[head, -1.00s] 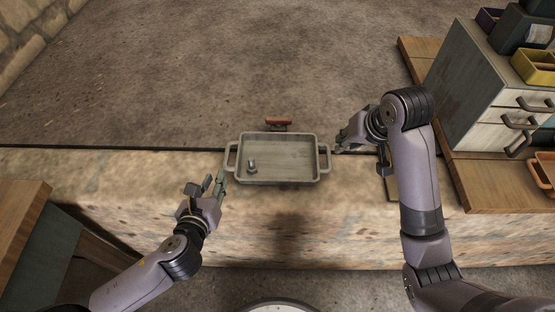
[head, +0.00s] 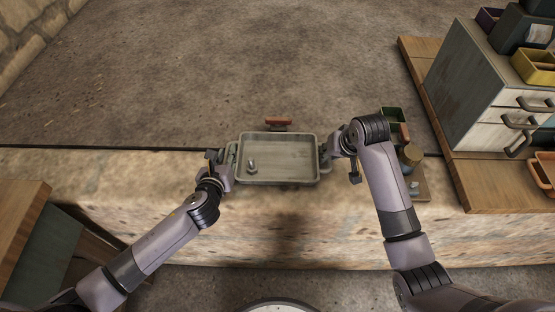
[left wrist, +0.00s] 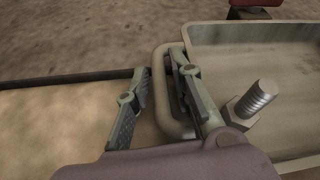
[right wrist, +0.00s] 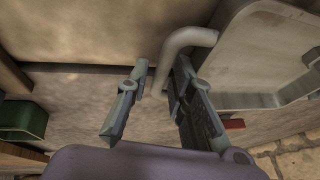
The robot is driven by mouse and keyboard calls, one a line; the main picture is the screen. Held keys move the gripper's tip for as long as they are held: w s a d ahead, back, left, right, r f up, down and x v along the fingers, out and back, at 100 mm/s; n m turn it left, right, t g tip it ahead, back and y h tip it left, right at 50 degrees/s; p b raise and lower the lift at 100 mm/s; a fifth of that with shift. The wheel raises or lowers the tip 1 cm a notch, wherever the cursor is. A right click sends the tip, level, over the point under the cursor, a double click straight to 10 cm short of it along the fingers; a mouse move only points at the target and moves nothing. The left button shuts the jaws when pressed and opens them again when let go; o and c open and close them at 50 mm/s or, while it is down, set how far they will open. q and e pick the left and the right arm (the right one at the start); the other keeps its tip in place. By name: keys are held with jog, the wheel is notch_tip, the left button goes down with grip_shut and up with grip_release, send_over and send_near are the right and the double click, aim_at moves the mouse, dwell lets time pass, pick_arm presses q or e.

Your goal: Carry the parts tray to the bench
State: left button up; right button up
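The grey parts tray (head: 278,177) sits on the stone ledge with a handle at each end. A metal bolt (head: 252,167) stands inside it near the left end, large in the left wrist view (left wrist: 256,100). My left gripper (head: 224,160) is at the left handle (left wrist: 163,108). Its fingers are apart, one outside the bar and one in the loop. My right gripper (head: 328,153) is at the right handle (right wrist: 178,52). Its fingers are also apart, with the bar between them. I cannot tell whether any finger touches a bar.
A red object (head: 279,121) lies just behind the tray. A wooden bench with a drawer cabinet (head: 490,95) is at the right. Another wooden surface (head: 18,215) is at the left.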

pick_arm(q)
jog(key=shift+c, duration=0.5)
pick_arm(e)
jog(key=shift+c, duration=0.5)
pick_arm(q)
grip_shut()
pick_arm(e)
grip_shut()
